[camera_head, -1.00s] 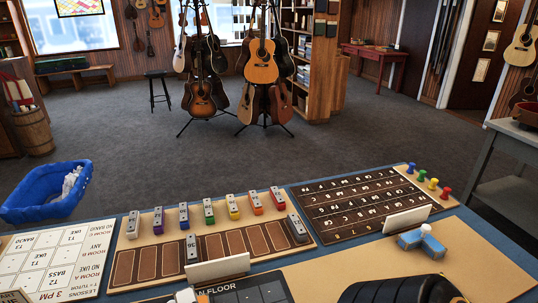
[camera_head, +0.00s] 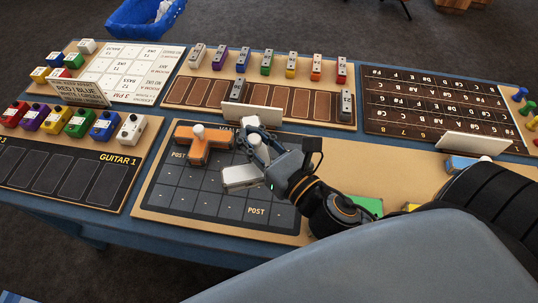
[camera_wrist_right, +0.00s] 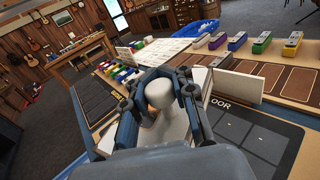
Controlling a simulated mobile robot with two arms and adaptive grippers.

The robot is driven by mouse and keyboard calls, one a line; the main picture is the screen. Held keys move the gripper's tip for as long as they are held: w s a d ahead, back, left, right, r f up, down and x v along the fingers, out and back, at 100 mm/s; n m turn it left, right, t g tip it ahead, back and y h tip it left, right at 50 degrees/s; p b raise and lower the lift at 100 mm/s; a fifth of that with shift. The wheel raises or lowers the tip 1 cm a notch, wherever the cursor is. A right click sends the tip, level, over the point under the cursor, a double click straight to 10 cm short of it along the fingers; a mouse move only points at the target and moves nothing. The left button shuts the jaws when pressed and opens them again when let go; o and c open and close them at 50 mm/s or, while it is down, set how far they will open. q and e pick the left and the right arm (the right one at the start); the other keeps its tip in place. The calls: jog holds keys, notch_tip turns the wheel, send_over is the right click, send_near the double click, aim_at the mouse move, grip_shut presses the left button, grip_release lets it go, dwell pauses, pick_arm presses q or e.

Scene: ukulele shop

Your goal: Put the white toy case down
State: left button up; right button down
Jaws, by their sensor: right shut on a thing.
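My right gripper (camera_head: 258,150) is shut on the white toy case (camera_head: 241,177), over the dark gridded floor board (camera_head: 174,200). In the right wrist view the fingers (camera_wrist_right: 160,88) close around the case's round white knob (camera_wrist_right: 160,95), and the white body (camera_wrist_right: 176,131) shows below, partly hidden by the gripper. I cannot tell whether the case touches the board. An orange toy case (camera_head: 203,153) with a white knob stands on the board just left of the white one. My left gripper is not in view.
Small white sign cards (camera_head: 251,116) stand behind the board. A rack of coloured blocks (camera_head: 265,62) is at the back, coloured pedals (camera_head: 80,122) at left. A blue case (camera_head: 459,163) and a green piece (camera_head: 369,206) lie right. Several front grid cells look free.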

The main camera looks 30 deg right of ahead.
jog(key=w+a+r+n+g+y+b, duration=0.2)
jog(key=a+r+n+g+y+b, duration=0.1)
jog(key=a+n+g+y, duration=0.75)
jog(key=d+f+n+g+y, duration=0.1)
jog(key=d, duration=0.3)
jog(key=w+d+f+g+y, duration=0.1)
jog(key=d+f, duration=0.1)
jog(key=d, duration=0.2)
jog(key=w+d+f+n+g+y, duration=0.1)
jog(key=d, duration=0.3)
jog(key=shift+d+f+n+g, duration=0.1)
jog(key=shift+f+n+g, duration=0.15)
jog(key=shift+n+g, duration=0.1)
jog(key=d+f, duration=0.2)
jog(key=f, duration=0.1)
jog(key=w+d+f+p, duration=0.1)
jog(key=d+f, duration=0.1)
jog(key=f, duration=0.1)
jog(key=d+f, duration=0.1)
jog(key=f, duration=0.2)
jog(key=shift+w+d+f, duration=0.1)
jog(key=shift+w+d, duration=0.2)
jog(key=shift+d, duration=0.1)
jog(key=shift+f, duration=0.25)
